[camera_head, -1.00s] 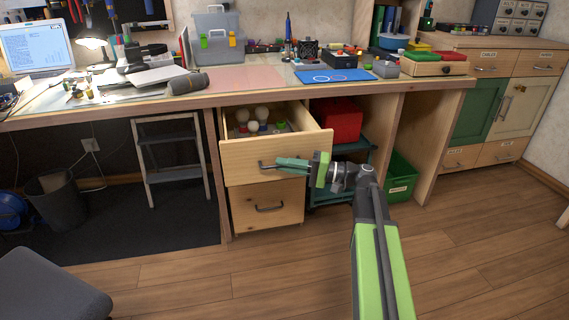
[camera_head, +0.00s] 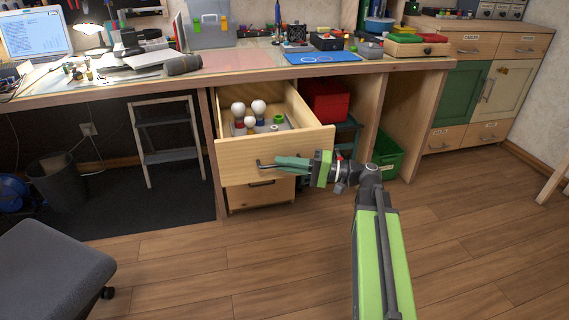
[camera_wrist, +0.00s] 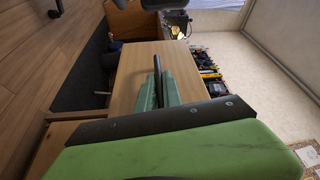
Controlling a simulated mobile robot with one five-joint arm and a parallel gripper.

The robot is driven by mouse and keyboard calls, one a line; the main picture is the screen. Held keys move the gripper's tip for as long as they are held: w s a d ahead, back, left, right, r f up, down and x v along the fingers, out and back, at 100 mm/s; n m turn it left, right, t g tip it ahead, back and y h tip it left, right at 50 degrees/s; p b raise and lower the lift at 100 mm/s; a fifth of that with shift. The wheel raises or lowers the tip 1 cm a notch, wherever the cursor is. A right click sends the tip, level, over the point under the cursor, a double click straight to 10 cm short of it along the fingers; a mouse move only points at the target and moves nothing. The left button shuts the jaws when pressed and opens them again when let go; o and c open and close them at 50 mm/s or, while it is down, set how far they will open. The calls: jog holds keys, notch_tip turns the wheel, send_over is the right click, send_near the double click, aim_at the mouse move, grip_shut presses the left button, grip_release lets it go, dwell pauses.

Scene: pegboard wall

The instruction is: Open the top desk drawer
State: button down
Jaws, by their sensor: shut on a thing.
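The top desk drawer (camera_head: 240,166) is a light wood drawer pulled well out from under the desk. Light bulbs (camera_head: 258,109) and small parts lie inside it. Its dark bar handle (camera_head: 264,164) is on the front panel. My gripper (camera_head: 280,163) is at this handle with its green fingers shut on it. In the wrist view, the fingers (camera_wrist: 158,92) close around the dark handle bar (camera_wrist: 157,66) in front of the wooden drawer front (camera_wrist: 132,72). The fingers hide part of the handle.
The lower drawer (camera_head: 262,192) is closed beneath. A red box (camera_head: 327,100) and a green crate (camera_head: 388,154) stand under the desk to the right. A grey stool (camera_head: 48,270) stands at the front left. The wooden floor between is clear.

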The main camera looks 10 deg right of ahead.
jog(key=c, duration=1.5)
grip_release()
jog(key=b+v, duration=0.1)
jog(key=v, duration=1.6)
jog(key=shift+s+f, duration=0.1)
